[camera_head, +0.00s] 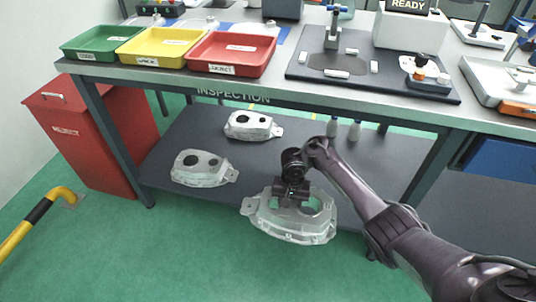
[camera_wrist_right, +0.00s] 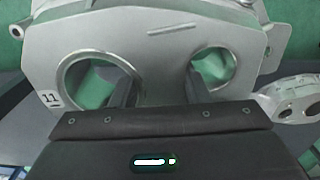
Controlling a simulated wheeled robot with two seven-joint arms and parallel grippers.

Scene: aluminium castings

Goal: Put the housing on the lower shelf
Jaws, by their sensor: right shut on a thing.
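My right gripper (camera_head: 291,203) is shut on a large grey cast housing (camera_head: 268,219) with two round bores. In the head view the housing overlaps the front edge of the lower shelf (camera_head: 240,170); I cannot tell how high it is above the shelf. In the right wrist view the housing (camera_wrist_right: 165,75) fills the upper part, marked 11 at its left, and the gripper fingers (camera_wrist_right: 161,92) show at its two bores. My left gripper is not in view.
Two smaller castings stand on the lower shelf, one at the front left (camera_head: 203,171) and one further back (camera_head: 250,124). Two bottles (camera_head: 343,131) stand at the back right. A red bin (camera_head: 90,135) is left of the bench. The tabletop (camera_head: 280,90) overhangs the shelf.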

